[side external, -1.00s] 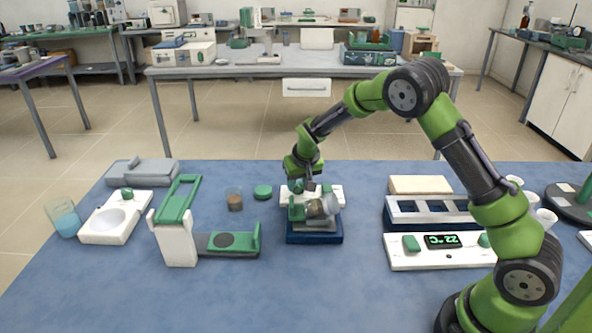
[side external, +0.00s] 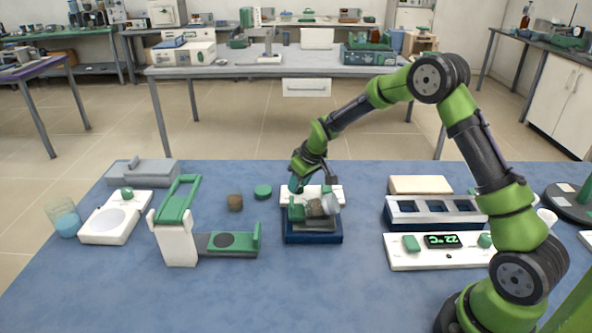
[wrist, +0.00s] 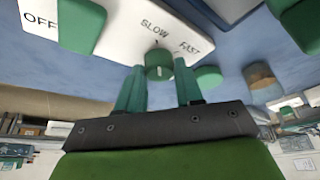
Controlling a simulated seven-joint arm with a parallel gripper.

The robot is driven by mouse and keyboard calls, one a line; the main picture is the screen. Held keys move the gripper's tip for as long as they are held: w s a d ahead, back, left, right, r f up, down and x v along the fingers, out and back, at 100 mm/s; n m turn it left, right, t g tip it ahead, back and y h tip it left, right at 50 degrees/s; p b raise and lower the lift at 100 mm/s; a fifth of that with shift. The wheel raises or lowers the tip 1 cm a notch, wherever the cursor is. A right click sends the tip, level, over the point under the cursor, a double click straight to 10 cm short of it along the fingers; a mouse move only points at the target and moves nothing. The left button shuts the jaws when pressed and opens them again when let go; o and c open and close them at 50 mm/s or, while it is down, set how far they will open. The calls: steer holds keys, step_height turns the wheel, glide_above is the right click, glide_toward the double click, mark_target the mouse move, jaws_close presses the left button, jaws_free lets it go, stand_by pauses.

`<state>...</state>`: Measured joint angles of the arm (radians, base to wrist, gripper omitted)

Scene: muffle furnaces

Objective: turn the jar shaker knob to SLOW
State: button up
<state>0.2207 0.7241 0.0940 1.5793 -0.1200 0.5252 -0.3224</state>
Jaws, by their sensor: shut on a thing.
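The jar shaker (side external: 314,239) stands mid-table, with a dark blue base and a jar (side external: 319,208) with brown contents lying on it. Its white panel (wrist: 118,30) carries the words OFF, SLOW and FAST in the wrist view. The green shaker knob (wrist: 158,62) sits just below SLOW, with FAST to its right. A short dark mark lies between the knob and SLOW; I cannot tell whether it is a pointer or a printed tick. My gripper (wrist: 159,78) is shut on the knob, one finger on each side. In the side view my gripper (side external: 297,184) hides the knob.
A green-and-white device (side external: 176,235) stands left of the shaker, and a white unit with a green temperature display (side external: 443,241) stands right. A brown-filled container (side external: 235,202) and a green lid (side external: 263,191) are nearby. The table front is clear.

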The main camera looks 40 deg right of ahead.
steer(key=o, duration=1)
steer(key=shift+o, duration=0.2)
steer(key=v, duration=1.7)
steer(key=shift+f, duration=0.1)
steer(key=s+a+r+m+t, duration=0.1)
steer(key=s+a+r, duration=0.1)
steer(key=s, duration=0.6)
steer(key=s+a+r+m+t+y, duration=0.1)
steer(key=s+a+r, duration=0.1)
steer(key=s+a, duration=0.3)
steer(key=s+a+r+m+y, duration=0.1)
steer(key=s+a+r+m, duration=0.1)
steer(key=s, duration=0.9)
steer(key=shift+s+a+t, duration=0.35)
steer(key=shift+a+t, duration=0.05)
steer(key=shift+a, duration=0.35)
